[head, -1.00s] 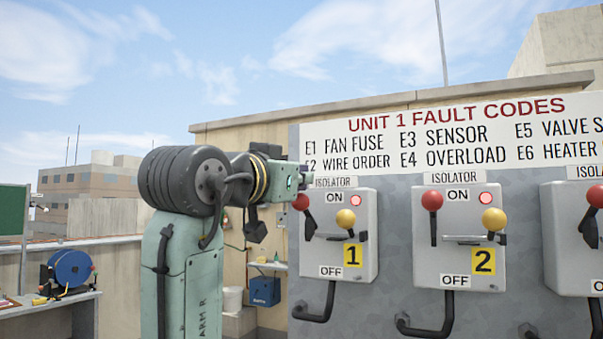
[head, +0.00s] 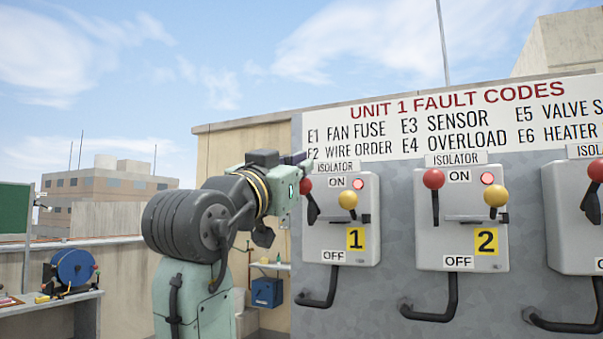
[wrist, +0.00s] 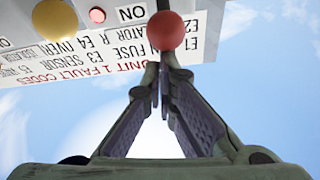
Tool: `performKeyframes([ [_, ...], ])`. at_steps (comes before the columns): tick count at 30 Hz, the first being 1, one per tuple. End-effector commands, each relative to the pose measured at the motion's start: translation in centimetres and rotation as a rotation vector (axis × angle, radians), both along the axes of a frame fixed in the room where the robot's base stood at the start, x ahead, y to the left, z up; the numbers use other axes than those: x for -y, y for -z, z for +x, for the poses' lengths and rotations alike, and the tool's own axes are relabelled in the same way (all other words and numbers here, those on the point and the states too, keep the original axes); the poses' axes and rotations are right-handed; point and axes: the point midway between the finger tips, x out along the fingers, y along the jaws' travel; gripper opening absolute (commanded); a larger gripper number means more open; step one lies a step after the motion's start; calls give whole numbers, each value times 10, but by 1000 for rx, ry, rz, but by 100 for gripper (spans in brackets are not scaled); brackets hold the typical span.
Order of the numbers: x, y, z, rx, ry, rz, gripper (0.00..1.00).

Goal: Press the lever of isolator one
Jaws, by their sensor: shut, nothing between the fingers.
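Isolator one (head: 325,236) is a grey box with a yellow "1" label on the wall panel. Its red ball knob (head: 306,184) tops a dark lever (head: 312,208) at the box's left, on the ON side. A yellow ball (head: 348,200) and a lit red lamp (head: 359,184) sit to its right. My gripper (head: 298,159) is shut and empty, just above the red knob in the head view. In the wrist view the closed fingertips (wrist: 159,76) point at the red knob (wrist: 166,31), close to it; I cannot tell whether they touch.
Isolator two (head: 430,240) stands to the right, with a third box (head: 565,235) beyond it. Black conduits (head: 325,298) curve below the boxes. The fault-code sign (head: 450,120) hangs above. A bench with a blue reel (head: 73,267) stands far left.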

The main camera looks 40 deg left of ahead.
Motion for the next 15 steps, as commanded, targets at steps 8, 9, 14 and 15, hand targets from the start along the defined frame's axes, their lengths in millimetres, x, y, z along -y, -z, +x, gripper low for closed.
performKeyframes([
  [8, 2, 18, -6, 94, 2, 20, 0],
  [9, 2, 21, -7, 111, 2, 25, 0],
  [14, 4, 36, -15, 105, 1, 25, 0],
  [15, 4, 44, -14, 143, 4, 31, 0],
])
